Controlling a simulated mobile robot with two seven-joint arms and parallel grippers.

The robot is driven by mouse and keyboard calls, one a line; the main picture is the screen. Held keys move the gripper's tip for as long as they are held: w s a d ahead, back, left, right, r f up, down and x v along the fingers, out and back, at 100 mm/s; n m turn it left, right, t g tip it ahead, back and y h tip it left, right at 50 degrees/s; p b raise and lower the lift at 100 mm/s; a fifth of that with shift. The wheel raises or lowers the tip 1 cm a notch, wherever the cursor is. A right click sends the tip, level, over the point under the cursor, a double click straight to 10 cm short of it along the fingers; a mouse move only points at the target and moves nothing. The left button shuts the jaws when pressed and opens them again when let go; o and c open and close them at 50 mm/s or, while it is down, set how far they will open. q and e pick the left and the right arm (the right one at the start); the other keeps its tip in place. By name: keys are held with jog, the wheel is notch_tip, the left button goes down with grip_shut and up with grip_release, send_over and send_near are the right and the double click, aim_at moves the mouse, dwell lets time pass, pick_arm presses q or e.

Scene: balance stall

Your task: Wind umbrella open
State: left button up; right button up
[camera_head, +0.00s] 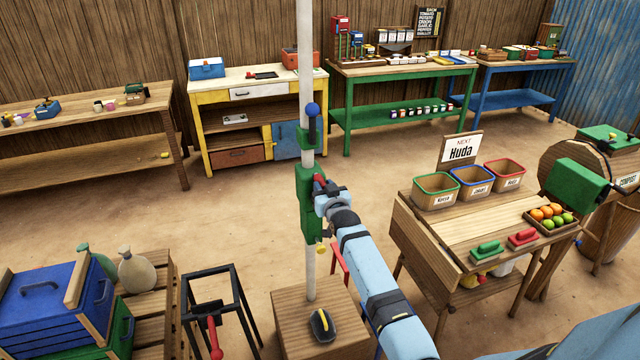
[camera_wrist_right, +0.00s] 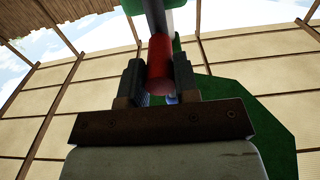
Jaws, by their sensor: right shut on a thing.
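The umbrella's white pole (camera_head: 309,262) stands upright from a wooden box base (camera_head: 290,325). A green crank housing (camera_head: 305,205) is fixed on the pole, with a smaller green collar and a blue-knobbed lever (camera_head: 313,110) above it. My right gripper (camera_head: 328,190) is at the housing's right side, shut on the red crank handle (camera_head: 319,180). In the right wrist view the red handle (camera_wrist_right: 160,62) lies between the two dark fingers (camera_wrist_right: 158,82). The canopy is out of the head view; I cannot tell how far it is open. My left gripper is not in view.
A dark oval object with a yellow mark (camera_head: 322,325) lies on the base box. A black metal stand (camera_head: 225,300) is left of it. A wooden cart (camera_head: 445,225) with bins and fruit stands right. Blue and green crates (camera_head: 55,300) are at lower left. Open floor lies behind the pole.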

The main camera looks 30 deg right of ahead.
jog(key=o, duration=0.9)
jog(key=shift+s+a+p, duration=0.15)
jog(key=shift+s+p, duration=0.3)
jog(key=shift+s, duration=0.25)
jog(key=v, duration=0.7)
jog(key=shift+s, duration=0.3)
